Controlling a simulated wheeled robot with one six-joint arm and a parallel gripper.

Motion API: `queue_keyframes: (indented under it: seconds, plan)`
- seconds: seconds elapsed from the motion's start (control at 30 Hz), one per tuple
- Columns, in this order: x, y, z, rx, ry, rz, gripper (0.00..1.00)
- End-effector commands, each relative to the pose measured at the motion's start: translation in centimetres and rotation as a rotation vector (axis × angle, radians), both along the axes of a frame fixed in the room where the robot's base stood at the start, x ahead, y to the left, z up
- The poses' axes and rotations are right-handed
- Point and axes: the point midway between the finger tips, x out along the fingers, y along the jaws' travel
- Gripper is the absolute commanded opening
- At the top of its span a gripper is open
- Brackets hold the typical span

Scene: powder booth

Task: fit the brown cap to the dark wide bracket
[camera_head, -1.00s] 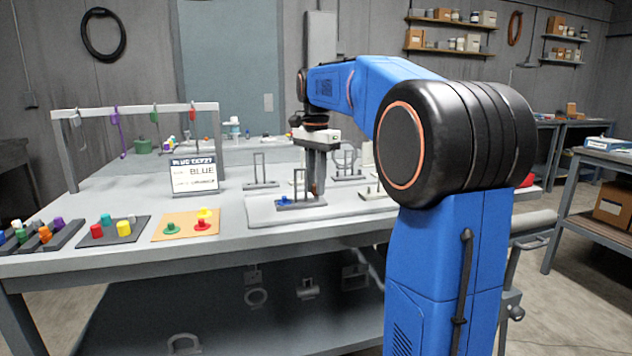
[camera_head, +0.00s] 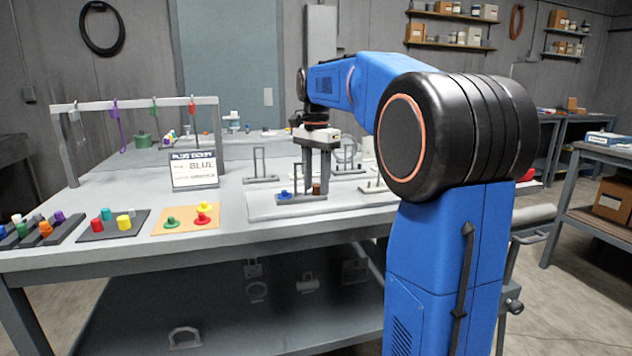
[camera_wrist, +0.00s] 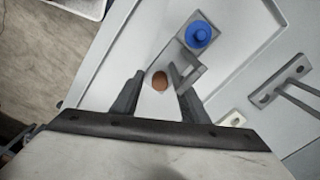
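The brown cap (camera_head: 317,187) stands at the right end of the wide bracket (camera_head: 300,199), below my gripper (camera_head: 317,173). A blue cap (camera_head: 284,195) is on the bracket's left end, with an upright wire-like loop between them. In the wrist view, my gripper (camera_wrist: 155,69) is open, its two fingers apart on either side of the brown cap (camera_wrist: 159,81) and not touching it. The blue cap (camera_wrist: 198,33) lies farther up the bracket. Whether the brown cap is fully seated cannot be told.
Other grey brackets with upright loops (camera_head: 260,167) stand nearby on the bench. Trays of coloured caps (camera_head: 113,226) and an orange mat (camera_head: 186,220) lie at the front left. A hook rack (camera_head: 140,101) stands behind.

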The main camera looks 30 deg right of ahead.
Motion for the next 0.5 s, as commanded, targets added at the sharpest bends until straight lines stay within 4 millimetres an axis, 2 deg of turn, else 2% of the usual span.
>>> queue_keyframes:
  seconds: [0.33, 0.5]
  plan:
    - [0.0, 0.0, 0.3, 0.000, -0.001, 0.000, 0.40]
    - [0.1, 0.0, 2.2, 0.000, -0.002, 0.000, 0.40]
